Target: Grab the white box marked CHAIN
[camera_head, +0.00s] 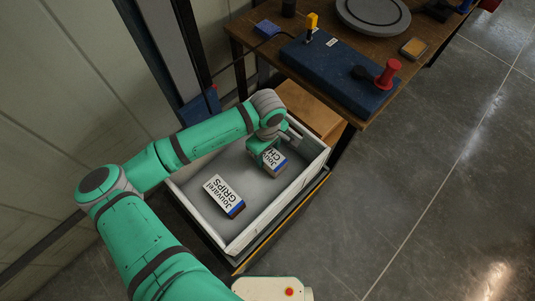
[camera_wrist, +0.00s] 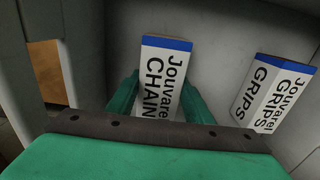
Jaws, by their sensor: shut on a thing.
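The white box marked CHAIN (camera_wrist: 162,82), with a blue end band, is upright in the wrist view between the two green fingers of my gripper (camera_wrist: 158,95). The fingers are shut on its sides. In the head view the CHAIN box (camera_head: 275,163) is at the right part of the grey bin (camera_head: 258,226), partly hidden by my gripper (camera_head: 262,153). I cannot tell whether the box touches the bin floor.
A second white box marked GRIPS (camera_head: 222,196) lies in the bin to the left of the CHAIN box; in the wrist view it shows on the right (camera_wrist: 272,92). The bin's walls surround both boxes. A wooden table (camera_head: 408,71) with tools stands behind. Open floor lies right.

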